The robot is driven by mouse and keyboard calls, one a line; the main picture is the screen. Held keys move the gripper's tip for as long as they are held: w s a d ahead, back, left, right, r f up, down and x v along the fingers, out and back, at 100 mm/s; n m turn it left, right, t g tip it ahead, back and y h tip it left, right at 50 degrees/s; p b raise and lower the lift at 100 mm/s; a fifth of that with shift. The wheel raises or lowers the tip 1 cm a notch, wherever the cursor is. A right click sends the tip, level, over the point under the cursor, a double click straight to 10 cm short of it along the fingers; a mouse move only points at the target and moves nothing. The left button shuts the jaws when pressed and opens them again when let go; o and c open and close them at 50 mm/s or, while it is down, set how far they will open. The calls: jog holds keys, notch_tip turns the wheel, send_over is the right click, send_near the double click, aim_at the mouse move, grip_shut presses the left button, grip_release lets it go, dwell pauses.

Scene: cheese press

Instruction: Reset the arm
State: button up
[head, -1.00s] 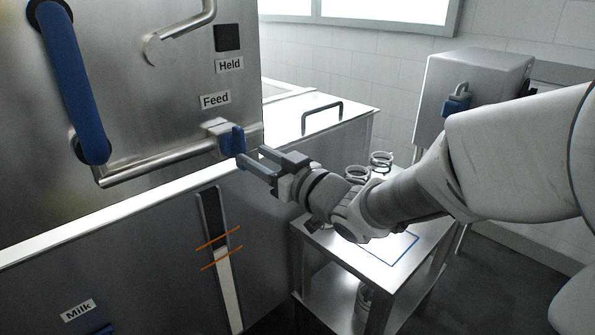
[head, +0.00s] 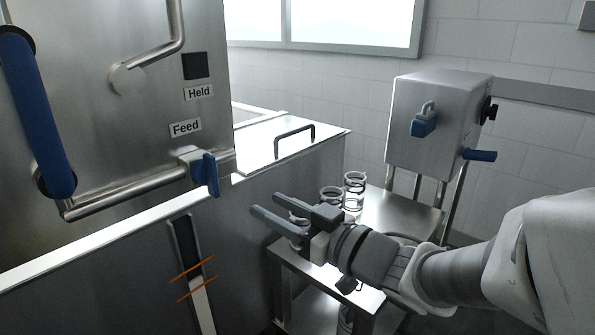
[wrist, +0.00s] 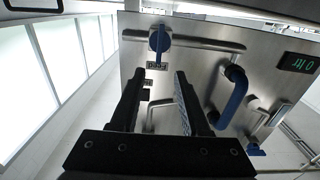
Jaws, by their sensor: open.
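My gripper (head: 277,223) is open, with nothing between its fingers. In the head view it hangs above the near left part of a small metal trolley, to the right of and below the blue Feed valve handle (head: 206,174), apart from it. In the wrist view my gripper (wrist: 157,82) points toward the steel panel, and the blue valve handle (wrist: 159,38) shows beyond the fingertips. My arm reaches in from the right of the head view.
The metal trolley (head: 405,214) carries glass jars (head: 354,190). A steel box (head: 440,120) with blue handles stands behind it. The steel vat (head: 262,150) with a lid handle is at left, and a long blue lever (head: 35,115) is on the panel.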

jog(key=w+d+f+m+t+h, duration=0.2)
jog(key=d+m+h, duration=0.4)
jog(key=d+h, duration=0.8)
jog(key=s+d+f+m+g, duration=0.2)
jog(key=s+g, duration=0.2)
jog(key=s, duration=0.4)
jog(key=s+d+f+m+g, duration=0.2)
jog(key=s+f+g, duration=0.1)
jog(key=s, duration=0.5)
notch_tip(320, 180, up, 17)
jog(key=s+g+p, duration=0.1)
jog(key=p, duration=1.6)
jog(key=shift+r, duration=0.15)
jog(key=shift+s+a, duration=0.1)
jog(key=shift+a, duration=0.05)
